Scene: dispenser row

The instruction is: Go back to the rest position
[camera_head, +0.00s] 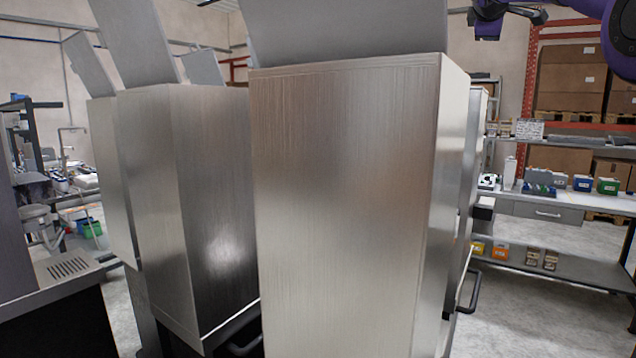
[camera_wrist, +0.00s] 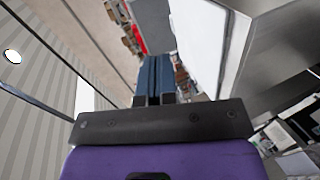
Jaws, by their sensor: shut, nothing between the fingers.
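My gripper (camera_wrist: 154,78) shows in the wrist view, with its two dark blue fingers together and nothing between them. Part of my purple arm shows at the top right of the head view, and the fingers cannot be made out there. A tall brushed-metal dispenser (camera_head: 345,190) with a raised grey lid (camera_head: 345,30) fills the middle of the head view. A second metal dispenser (camera_head: 210,200) stands to its left, also with a lid up. In the wrist view, a metal surface (camera_wrist: 275,65) lies to the right of my gripper, apart from it.
A workbench (camera_head: 560,200) with small coloured boxes stands at the right, with shelves of cartons (camera_head: 570,75) behind it. A black handle (camera_head: 470,290) sticks out beside the near dispenser. Grey floor (camera_head: 530,325) is free at the lower right. A cluttered bench stands at the far left.

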